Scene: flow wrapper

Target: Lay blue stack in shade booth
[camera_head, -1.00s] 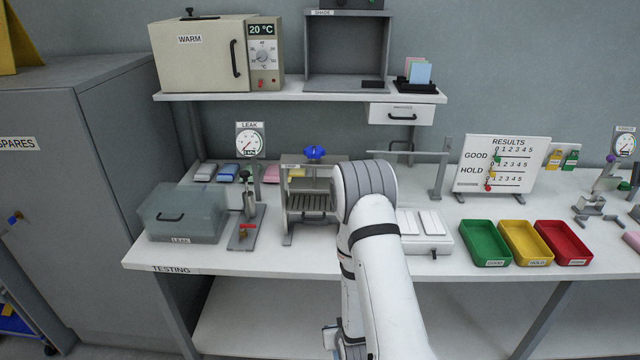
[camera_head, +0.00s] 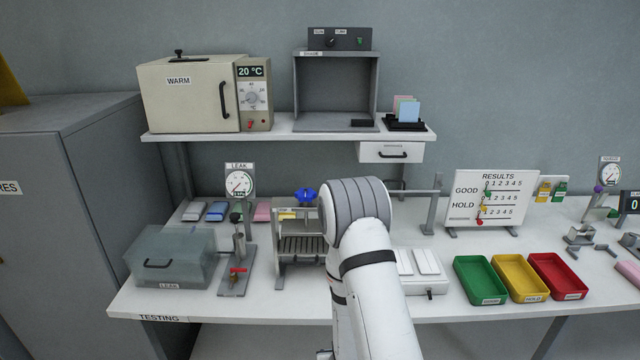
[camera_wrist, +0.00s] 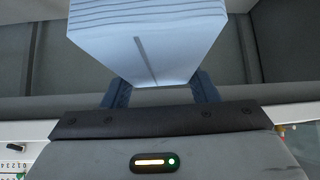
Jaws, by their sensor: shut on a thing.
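My gripper (camera_wrist: 160,92) shows in the wrist view, its two dark blue fingers shut on a pale blue stack (camera_wrist: 150,45) of layered packs. The stack sits between the fingers and fills the top middle of that view. In the head view my gripper and the held stack are hidden behind my white arm. The shade booth (camera_head: 335,88) is an open-fronted grey box labelled SHADE on the upper shelf. Its inside looks empty apart from a small dark block (camera_head: 362,122) at its front right edge.
A beige WARM oven (camera_head: 190,95) stands left of the booth on the shelf (camera_head: 280,130). A black rack (camera_head: 405,122) with coloured cards stands right of it. A control box (camera_head: 338,39) sits on top of the booth. Below are a blue-knobbed fixture (camera_head: 303,240) and the trays (camera_head: 480,296).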

